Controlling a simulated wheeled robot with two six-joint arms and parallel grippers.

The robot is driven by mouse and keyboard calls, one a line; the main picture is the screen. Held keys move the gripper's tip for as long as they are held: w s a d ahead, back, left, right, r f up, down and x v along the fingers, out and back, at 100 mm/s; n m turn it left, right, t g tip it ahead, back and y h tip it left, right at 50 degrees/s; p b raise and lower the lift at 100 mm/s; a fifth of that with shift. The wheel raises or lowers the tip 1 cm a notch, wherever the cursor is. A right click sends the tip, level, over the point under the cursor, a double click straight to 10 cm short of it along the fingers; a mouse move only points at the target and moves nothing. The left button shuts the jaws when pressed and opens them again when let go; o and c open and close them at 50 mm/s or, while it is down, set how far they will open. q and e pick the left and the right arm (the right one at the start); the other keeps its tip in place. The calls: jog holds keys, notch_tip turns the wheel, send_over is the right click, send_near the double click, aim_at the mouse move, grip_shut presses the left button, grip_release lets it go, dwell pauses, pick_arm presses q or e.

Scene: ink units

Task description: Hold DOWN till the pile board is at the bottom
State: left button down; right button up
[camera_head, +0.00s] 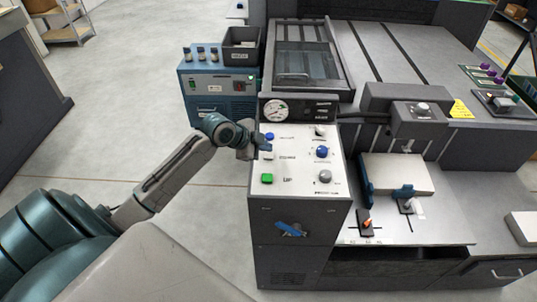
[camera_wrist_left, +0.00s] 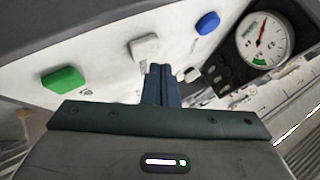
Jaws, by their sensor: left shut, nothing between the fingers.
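The control panel (camera_head: 296,192) of the grey machine carries a column of buttons: a blue one (camera_head: 269,136), a pale grey one in the middle and a green one (camera_head: 267,178) marked UP. The middle button's label is too blurred to read for sure. My left gripper (camera_head: 262,146) is shut and empty over the panel's left edge, by the blue and middle buttons. In the left wrist view its fingertips (camera_wrist_left: 160,72) are beside the pale grey button (camera_wrist_left: 145,47); contact cannot be told. I cannot identify the pile board for certain. My right gripper is out of view.
Knobs (camera_head: 322,152) stand on the panel's right half and a round gauge (camera_head: 275,110) above it. A blue box (camera_head: 205,100) with small bottles is behind left. A white stack (camera_head: 398,172) lies on the machine's right side. Floor at left is clear.

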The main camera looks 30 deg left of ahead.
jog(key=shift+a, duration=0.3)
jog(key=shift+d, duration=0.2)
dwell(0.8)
pick_arm(q)
jog(key=shift+f, duration=0.1)
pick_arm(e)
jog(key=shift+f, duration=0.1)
pick_arm(q)
jog(key=shift+f, duration=0.3)
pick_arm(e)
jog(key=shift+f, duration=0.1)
